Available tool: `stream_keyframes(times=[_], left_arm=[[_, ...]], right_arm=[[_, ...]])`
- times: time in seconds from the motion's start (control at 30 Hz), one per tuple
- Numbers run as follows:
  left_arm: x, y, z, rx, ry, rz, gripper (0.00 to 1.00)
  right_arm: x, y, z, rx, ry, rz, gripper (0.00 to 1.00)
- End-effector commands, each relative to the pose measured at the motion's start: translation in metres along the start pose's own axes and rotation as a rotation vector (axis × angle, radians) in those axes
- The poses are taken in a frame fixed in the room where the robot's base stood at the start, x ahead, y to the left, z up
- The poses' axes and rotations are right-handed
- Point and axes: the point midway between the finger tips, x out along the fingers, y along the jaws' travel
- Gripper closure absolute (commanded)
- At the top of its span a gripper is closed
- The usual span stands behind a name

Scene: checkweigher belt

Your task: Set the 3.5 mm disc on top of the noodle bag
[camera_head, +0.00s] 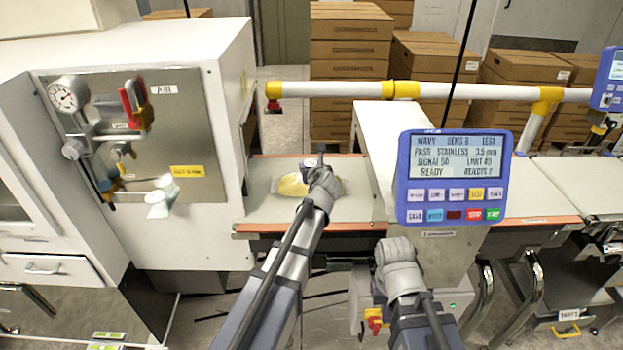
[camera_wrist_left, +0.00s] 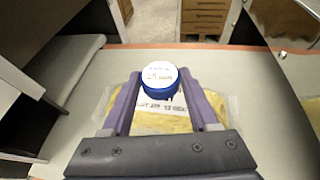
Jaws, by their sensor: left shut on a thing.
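The disc (camera_wrist_left: 160,76) is a round blue piece with a white top and small red print ending in "mm"; the number is hard to read. My left gripper (camera_wrist_left: 160,84) is shut on it, one finger on each side. The noodle bag (camera_wrist_left: 165,120), yellow in clear wrap with a white label, lies on the belt below the disc. Whether disc and bag touch, I cannot tell. In the head view the bag (camera_head: 292,186) shows partly behind my left gripper (camera_head: 318,166). My right gripper (camera_head: 392,246) is low in front of the machine; its fingers cannot be made out.
The belt (camera_head: 262,210) is clear around the bag. A white cabinet with a gauge panel (camera_head: 140,130) stands left. The detector housing and blue display (camera_head: 452,178), reading stainless 3.5 mm, stand right. A white and yellow rail (camera_head: 340,89) runs behind.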

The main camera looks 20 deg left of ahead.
Motion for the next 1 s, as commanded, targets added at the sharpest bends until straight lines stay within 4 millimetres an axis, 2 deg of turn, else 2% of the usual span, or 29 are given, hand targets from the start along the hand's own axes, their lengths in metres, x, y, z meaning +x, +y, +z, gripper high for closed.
stream_keyframes(times=[0.03, 0.23, 0.67, 0.7, 0.93, 1.0], left_arm=[[0.004, 0.000, -0.009, 0.000, 0.000, 0.000, 0.94], [0.013, 0.000, -0.031, 0.000, 0.000, 0.000, 0.94], [0.014, 0.000, -0.034, 0.000, 0.000, 0.000, 0.94], [0.014, 0.000, -0.034, 0.000, 0.000, 0.000, 0.38], [0.014, 0.000, -0.033, 0.000, 0.000, 0.000, 0.12], [0.014, 0.000, -0.033, 0.000, 0.000, 0.000, 0.09]], right_arm=[[0.010, -0.001, -0.001, 0.000, 0.000, 0.000, 1.00], [0.033, -0.003, -0.002, 0.000, 0.000, 0.000, 1.00], [0.037, -0.004, -0.002, 0.000, 0.000, 0.000, 1.00], [0.037, -0.004, -0.002, 0.000, 0.000, 0.000, 1.00], [0.035, -0.003, -0.002, 0.000, 0.000, 0.000, 1.00], [0.035, -0.003, -0.002, 0.000, 0.000, 0.000, 1.00]])
